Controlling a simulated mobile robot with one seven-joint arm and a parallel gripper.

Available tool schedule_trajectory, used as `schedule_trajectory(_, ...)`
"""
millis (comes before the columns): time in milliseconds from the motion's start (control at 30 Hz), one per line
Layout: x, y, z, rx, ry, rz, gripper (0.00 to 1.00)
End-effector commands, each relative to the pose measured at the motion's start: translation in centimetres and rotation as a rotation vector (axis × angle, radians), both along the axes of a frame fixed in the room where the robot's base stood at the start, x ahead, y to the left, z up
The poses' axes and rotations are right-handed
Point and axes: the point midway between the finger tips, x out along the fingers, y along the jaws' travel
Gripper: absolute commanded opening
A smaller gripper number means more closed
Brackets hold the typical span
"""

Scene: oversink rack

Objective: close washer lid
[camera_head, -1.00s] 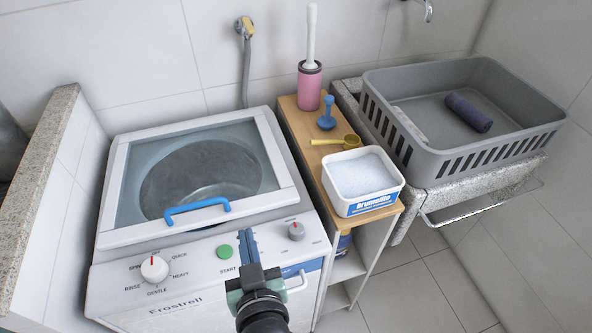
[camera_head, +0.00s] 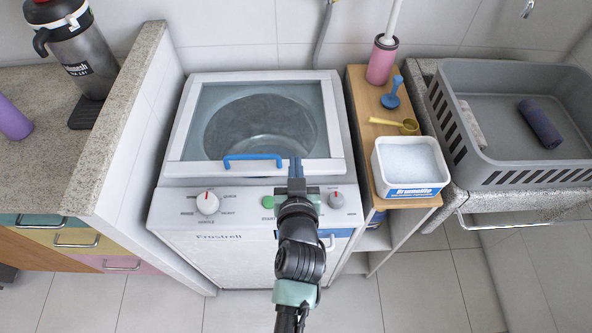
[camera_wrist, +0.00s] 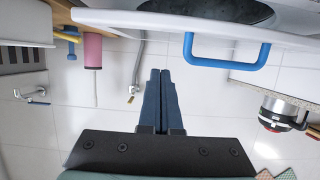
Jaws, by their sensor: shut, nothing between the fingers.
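The white washer (camera_head: 250,225) stands in the middle of the head view. Its glass lid (camera_head: 175,140) lies over the round drum, roughly level; I cannot tell whether it is fully down. A blue handle (camera_head: 252,159) is on the lid's front edge and also shows in the wrist view (camera_wrist: 228,65). My gripper (camera_head: 295,165) is shut and empty, just right of the handle at the lid's front edge in the head view. In the wrist view my fingertips (camera_wrist: 160,75) are together, apart from the handle.
A wooden shelf (camera_head: 362,110) with a detergent tub (camera_head: 411,167), yellow scoop and pink brush holder (camera_head: 382,60) stands right of the washer. A grey basket (camera_head: 470,120) is beyond it. A granite-topped partition (camera_head: 125,115) borders the left.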

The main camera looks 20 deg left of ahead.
Motion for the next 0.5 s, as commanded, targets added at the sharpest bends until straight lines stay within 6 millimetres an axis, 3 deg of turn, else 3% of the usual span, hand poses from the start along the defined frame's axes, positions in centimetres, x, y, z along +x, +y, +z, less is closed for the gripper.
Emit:
schedule_trajectory(67,1.2,0.3,-0.2,-0.002,-0.001,0.001,0.00)
schedule_trajectory(267,0.9,0.3,-3.4,0.001,0.002,-0.001,0.00)
schedule_trajectory(500,0.8,0.2,-4.4,0.000,0.000,0.000,0.00)
